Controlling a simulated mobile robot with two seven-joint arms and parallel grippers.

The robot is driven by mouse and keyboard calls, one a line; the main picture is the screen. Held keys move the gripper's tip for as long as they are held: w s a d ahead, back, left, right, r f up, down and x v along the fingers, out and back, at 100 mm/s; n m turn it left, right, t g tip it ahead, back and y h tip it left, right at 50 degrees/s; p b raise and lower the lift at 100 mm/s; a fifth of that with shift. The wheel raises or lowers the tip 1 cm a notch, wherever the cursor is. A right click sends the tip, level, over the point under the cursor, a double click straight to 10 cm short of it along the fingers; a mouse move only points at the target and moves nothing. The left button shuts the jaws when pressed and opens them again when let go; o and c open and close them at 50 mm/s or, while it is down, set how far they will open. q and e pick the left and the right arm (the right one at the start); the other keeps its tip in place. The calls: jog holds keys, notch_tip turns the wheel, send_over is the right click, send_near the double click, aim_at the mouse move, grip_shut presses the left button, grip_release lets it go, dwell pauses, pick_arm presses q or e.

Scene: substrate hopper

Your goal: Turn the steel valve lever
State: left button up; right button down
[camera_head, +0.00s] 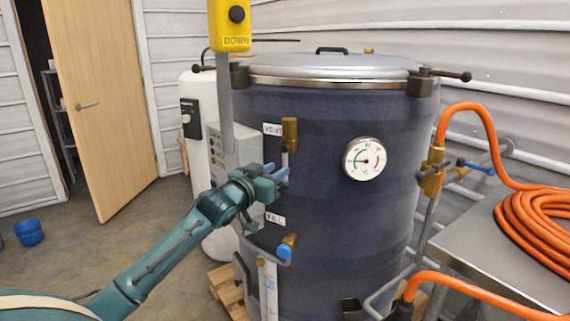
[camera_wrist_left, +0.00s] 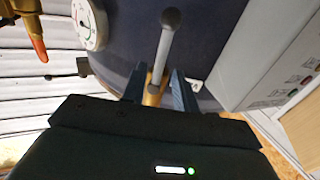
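The steel valve lever (camera_wrist_left: 164,50) has a grey round knob and comes off a brass valve body (camera_head: 289,132) beside the VENT label on the dark blue vessel. In the head view the lever is mostly hidden by my left gripper (camera_head: 277,174), which is at the vessel front just below the brass body. In the left wrist view my left gripper (camera_wrist_left: 157,90) is open, with the lever's brass end between its two fingers. Gaps seem to show on both sides; contact cannot be told. My right gripper is not in view.
A FILL valve with a blue handle (camera_head: 286,249) is below. A dial gauge (camera_head: 365,159) is on the vessel to the right. A grey control box (camera_head: 236,165) stands close on the left. An orange hose (camera_head: 530,225) lies on a steel table at right.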

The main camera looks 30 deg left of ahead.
aim_at(285, 180)
pick_arm(q)
jog(key=shift+w, duration=2.5)
jog(key=shift+c, duration=0.3)
grip_shut()
